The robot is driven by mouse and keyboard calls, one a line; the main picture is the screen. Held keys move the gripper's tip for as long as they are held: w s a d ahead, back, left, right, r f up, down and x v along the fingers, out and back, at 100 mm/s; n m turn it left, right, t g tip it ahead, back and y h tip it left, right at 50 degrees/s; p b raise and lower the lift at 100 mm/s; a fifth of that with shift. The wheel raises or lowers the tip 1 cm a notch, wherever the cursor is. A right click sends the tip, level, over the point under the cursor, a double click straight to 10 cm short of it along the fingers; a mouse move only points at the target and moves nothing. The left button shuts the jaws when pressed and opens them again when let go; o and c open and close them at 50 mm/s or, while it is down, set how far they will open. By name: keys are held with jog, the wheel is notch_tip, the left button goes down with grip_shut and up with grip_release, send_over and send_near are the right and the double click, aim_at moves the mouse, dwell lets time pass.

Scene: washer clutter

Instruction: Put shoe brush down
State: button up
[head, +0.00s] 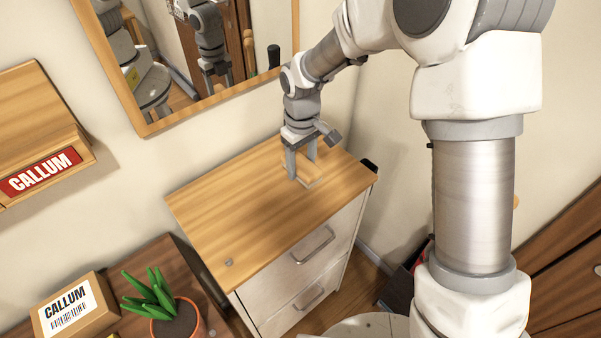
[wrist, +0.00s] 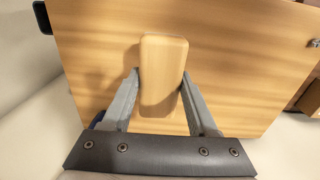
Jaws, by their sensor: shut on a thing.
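The shoe brush (wrist: 163,70) shows in the wrist view as a light wooden block with rounded corners, lying lengthwise between my fingers. My gripper (wrist: 163,95) is shut on its sides. In the head view my gripper (head: 301,165) points down over the back right part of the wooden dresser top (head: 225,215), with the brush (head: 313,181) low at its fingertips. The brush is at or just above the top; I cannot tell whether it touches. Its underside is hidden.
The dresser top is mostly bare, with a small grey item (head: 229,262) near its front left corner. A dark object (head: 369,165) is at the right corner. A mirror (head: 190,60) hangs behind. A potted plant (head: 165,305) and a labelled box (head: 68,308) stand lower left.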

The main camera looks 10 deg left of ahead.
aim_at(301, 176)
jog(key=shift+a+f, duration=0.1)
jog(key=shift+f, duration=2)
jog(key=shift+f, duration=0.2)
jog(key=o, duration=1.4)
jog(key=shift+r, duration=0.15)
